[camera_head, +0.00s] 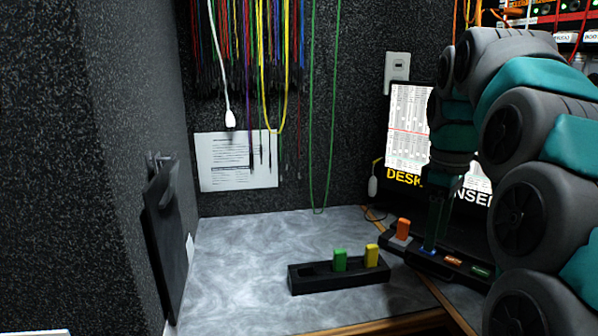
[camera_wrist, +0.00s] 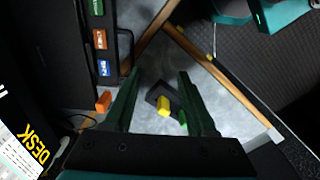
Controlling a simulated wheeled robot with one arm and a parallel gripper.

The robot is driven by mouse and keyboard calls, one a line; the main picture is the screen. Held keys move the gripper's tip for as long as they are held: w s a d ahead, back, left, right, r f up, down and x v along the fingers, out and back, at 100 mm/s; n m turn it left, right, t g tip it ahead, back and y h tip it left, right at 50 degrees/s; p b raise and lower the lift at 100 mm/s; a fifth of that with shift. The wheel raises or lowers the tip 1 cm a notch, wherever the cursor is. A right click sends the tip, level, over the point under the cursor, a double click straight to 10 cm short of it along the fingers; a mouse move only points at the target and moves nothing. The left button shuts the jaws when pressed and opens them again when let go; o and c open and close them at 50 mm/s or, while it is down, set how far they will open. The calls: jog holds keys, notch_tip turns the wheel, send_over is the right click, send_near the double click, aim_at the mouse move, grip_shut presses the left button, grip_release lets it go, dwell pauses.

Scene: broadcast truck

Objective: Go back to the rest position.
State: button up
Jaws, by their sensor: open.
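My gripper (camera_head: 436,228) points down over the right side of the desk, in front of the dark unit marked "DESK". In the wrist view its two fingers (camera_wrist: 160,75) are spread apart with nothing between the tips. A black holder (camera_head: 312,284) lies on the desk to the left of my gripper, with a green block (camera_head: 340,260) and a yellow block (camera_head: 371,255) upright in it. The holder (camera_wrist: 152,98), yellow block (camera_wrist: 164,107) and green block (camera_wrist: 183,117) also show in the wrist view.
A black strip (camera_head: 412,262) with an orange block (camera_head: 403,228) and coloured, labelled slots lies beneath my gripper. Cables (camera_head: 270,60) hang on the back wall, above a paper sheet (camera_head: 236,161). A dark clipboard (camera_head: 165,240) hangs at left. The desk's left part (camera_head: 235,260) is clear.

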jog(key=s+a+f+m, duration=0.3)
jog(key=s+f, duration=0.4)
jog(key=s, duration=0.2)
jog(key=s+a+f+m+g, duration=0.1)
jog(key=s+a+f+m, duration=0.2)
jog(key=s+f, duration=0.4)
jog(key=s+a+f+m, duration=0.3)
jog(key=s+f, duration=0.4)
jog(key=s, duration=0.5)
jog(key=shift+s+a+f+g, duration=0.35)
jog(key=shift+a+f+g, duration=0.05)
